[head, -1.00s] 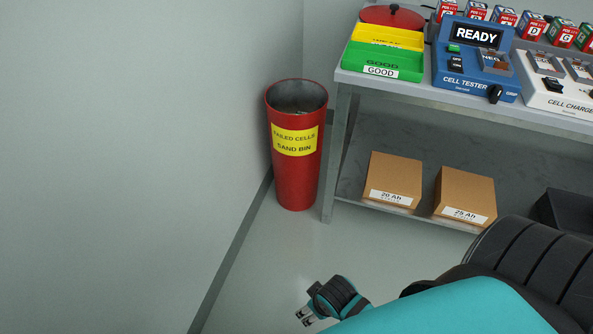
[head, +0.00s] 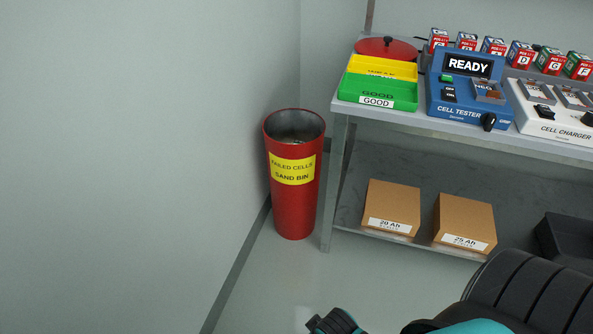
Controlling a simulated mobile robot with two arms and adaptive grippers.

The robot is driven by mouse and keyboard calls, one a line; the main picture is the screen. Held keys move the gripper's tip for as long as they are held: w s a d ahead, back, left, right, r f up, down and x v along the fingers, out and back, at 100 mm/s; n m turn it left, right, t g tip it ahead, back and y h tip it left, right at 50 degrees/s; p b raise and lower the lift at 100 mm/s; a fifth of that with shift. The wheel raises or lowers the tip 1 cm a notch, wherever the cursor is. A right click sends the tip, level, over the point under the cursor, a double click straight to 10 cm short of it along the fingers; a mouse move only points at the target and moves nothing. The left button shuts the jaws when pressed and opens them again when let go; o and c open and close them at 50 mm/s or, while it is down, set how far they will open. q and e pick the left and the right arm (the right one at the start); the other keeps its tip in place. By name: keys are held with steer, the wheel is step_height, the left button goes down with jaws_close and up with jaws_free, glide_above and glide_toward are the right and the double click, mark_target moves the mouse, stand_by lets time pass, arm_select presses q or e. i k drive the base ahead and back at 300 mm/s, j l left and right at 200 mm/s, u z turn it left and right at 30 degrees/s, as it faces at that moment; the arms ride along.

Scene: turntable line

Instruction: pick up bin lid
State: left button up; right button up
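The bin lid (head: 387,49) is red and round with a black knob on top. It lies at the back left of the bench, behind the yellow tray, which hides part of its front. The red sand bin (head: 292,210) stands open on the floor left of the bench, with a yellow label. The arm coming in from the lower right shows a black wrist part at the bottom edge, well below the lid. Its fingers are cut off by the frame, so I cannot see whether they are open. My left gripper is not in view.
The bench (head: 348,118) holds a green tray (head: 375,93), a yellow tray (head: 382,67), a blue cell tester (head: 460,113), a white charger (head: 550,128) and several labelled cells. Boxes stand on its lower shelf. A wall closes the left side. Floor before the bin is clear.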

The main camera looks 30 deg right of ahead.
mark_target(387, 47)
steer(key=z, duration=1.6)
steer(key=i+z, duration=0.1)
steer(key=z, duration=0.2)
steer(key=i+j+z, duration=0.1)
steer(key=z, duration=0.15)
